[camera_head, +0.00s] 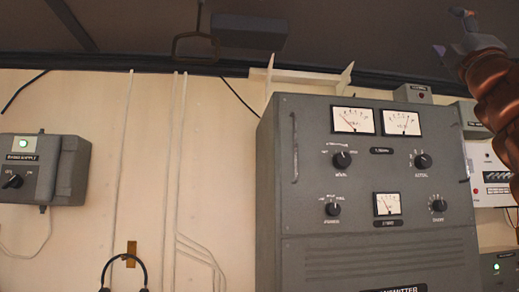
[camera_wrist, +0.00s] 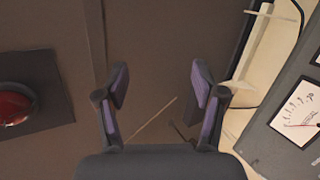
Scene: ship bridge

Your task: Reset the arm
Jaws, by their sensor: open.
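My gripper (camera_head: 455,32) is raised at the upper right of the head view, near the ceiling and above the right side of the grey transmitter cabinet (camera_head: 290,215). My copper-coloured arm runs down the right edge. In the wrist view my gripper (camera_wrist: 157,92) is open, its two dark fingers apart with nothing between them. Behind the fingers is the dark ceiling. A corner of the cabinet with one meter (camera_wrist: 300,112) shows at the right of the wrist view.
A grey power box (camera_head: 42,168) with a green light hangs on the wall at left. A dark fixture (camera_head: 248,32) hangs from the ceiling. A red dome lamp (camera_wrist: 12,104) shows in the wrist view. Small boxes and a white panel (camera_head: 490,178) stand behind my arm.

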